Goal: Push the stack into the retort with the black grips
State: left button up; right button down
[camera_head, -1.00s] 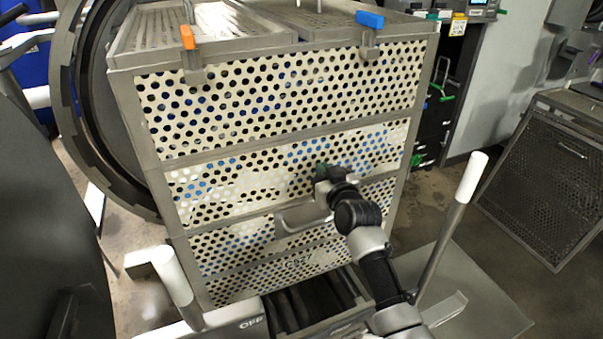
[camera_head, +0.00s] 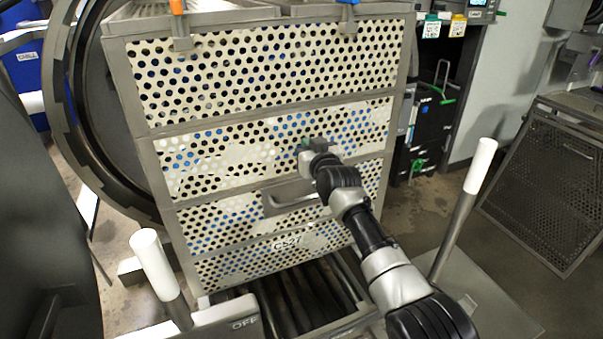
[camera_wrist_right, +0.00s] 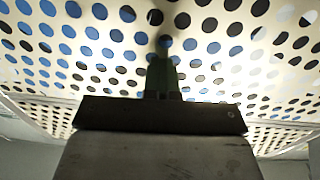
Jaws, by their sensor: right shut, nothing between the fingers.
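The stack of perforated cream baskets in a grey frame (camera_head: 270,85) stands on a roller bed (camera_head: 290,300), in front of a round dark retort ring (camera_head: 62,110) at the left. Its front has a grey handle (camera_head: 290,197) and a "CS27" label. My right gripper (camera_head: 305,148) is shut and empty, its tip against or very close to the front above that handle. In the right wrist view the closed fingers (camera_wrist_right: 162,75) point at the perforated panel. My left gripper is out of view. I see no black grips; the cart's two posts have white grips (camera_head: 152,262).
The other white grip (camera_head: 481,165) stands right of my arm. A perforated metal panel (camera_head: 548,180) leans at the right. A dark cabinet (camera_head: 428,125) stands behind the stack. Open floor lies between cabinet and cart.

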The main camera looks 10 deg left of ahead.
jog(key=shift+y, duration=0.6)
jog(key=a+r, duration=0.1)
jog(key=a, duration=0.2)
jog(key=a+r, duration=0.1)
jog(key=a, duration=0.1)
jog(key=shift+w+a+r+b, duration=0.15)
jog(key=shift+a+r+b, duration=0.2)
jog(key=shift+b, duration=0.05)
jog(key=shift+a+r+n, duration=0.1)
jog(key=shift+a+n, duration=0.15)
jog(key=shift+n, duration=0.05)
jog(key=shift+s, duration=0.25)
jog(key=shift+d, duration=0.3)
jog(key=shift+w+d, duration=0.1)
jog(key=shift+d, duration=0.05)
jog(key=shift+d+r+p, duration=0.1)
jog(key=shift+p, duration=0.45)
jog(key=p, duration=1.4)
send_near(288, 134)
jog(key=x, duration=0.2)
jog(key=shift+d+f, duration=0.1)
jog(key=shift+f, duration=0.25)
